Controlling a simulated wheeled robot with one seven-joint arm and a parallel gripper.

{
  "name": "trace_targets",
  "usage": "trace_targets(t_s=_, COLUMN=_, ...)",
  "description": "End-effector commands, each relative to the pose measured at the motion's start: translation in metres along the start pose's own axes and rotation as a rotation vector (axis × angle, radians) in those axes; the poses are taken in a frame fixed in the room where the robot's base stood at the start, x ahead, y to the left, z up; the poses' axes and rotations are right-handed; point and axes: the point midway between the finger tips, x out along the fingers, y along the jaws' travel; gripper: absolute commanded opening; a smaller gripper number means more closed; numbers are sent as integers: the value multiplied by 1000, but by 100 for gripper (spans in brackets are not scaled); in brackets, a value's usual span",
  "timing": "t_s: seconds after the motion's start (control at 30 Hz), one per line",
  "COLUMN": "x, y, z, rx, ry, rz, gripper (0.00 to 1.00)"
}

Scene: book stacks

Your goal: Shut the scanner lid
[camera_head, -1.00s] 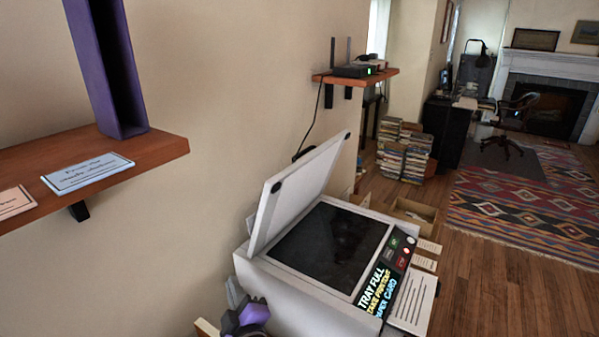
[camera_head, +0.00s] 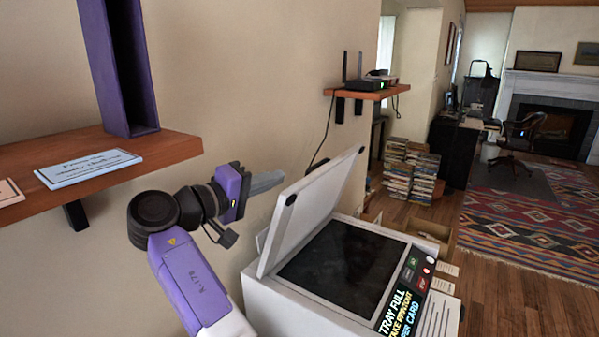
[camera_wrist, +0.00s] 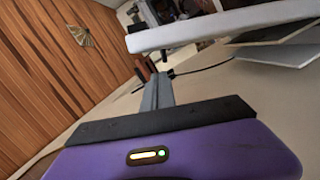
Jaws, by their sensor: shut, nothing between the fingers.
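The scanner (camera_head: 285,306) stands at the lower centre of the head view, with its dark glass (camera_head: 340,262) showing. Its white lid (camera_head: 312,212) is raised and leans back toward the wall. My gripper (camera_head: 280,178) is shut and empty, at the left of the lid's upper part on its back side, near the wall. Whether it touches the lid I cannot tell. In the wrist view the shut fingers (camera_wrist: 157,92) point away, and the pale lid (camera_wrist: 225,25) crosses above them.
A wooden shelf (camera_head: 165,150) with a purple binder (camera_head: 118,60) and a blue card (camera_head: 88,168) is at the left. A small shelf (camera_head: 368,93) holds a router (camera_head: 362,83) on the wall behind. Book stacks (camera_head: 412,170) stand on the floor beyond.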

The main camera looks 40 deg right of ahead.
Motion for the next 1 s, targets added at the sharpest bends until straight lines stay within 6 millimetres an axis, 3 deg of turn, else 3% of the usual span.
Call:
trace_targets(t_s=0.27, x=12, y=13, z=7, rx=2, ry=-75, rz=-14, gripper=0)
trace_targets(t_s=0.7, x=82, y=12, z=12, rx=2, ry=-72, rz=-14, gripper=0)
trace_targets(t_s=1.0, x=101, y=10, z=13, rx=3, ry=-69, rz=-14, gripper=0)
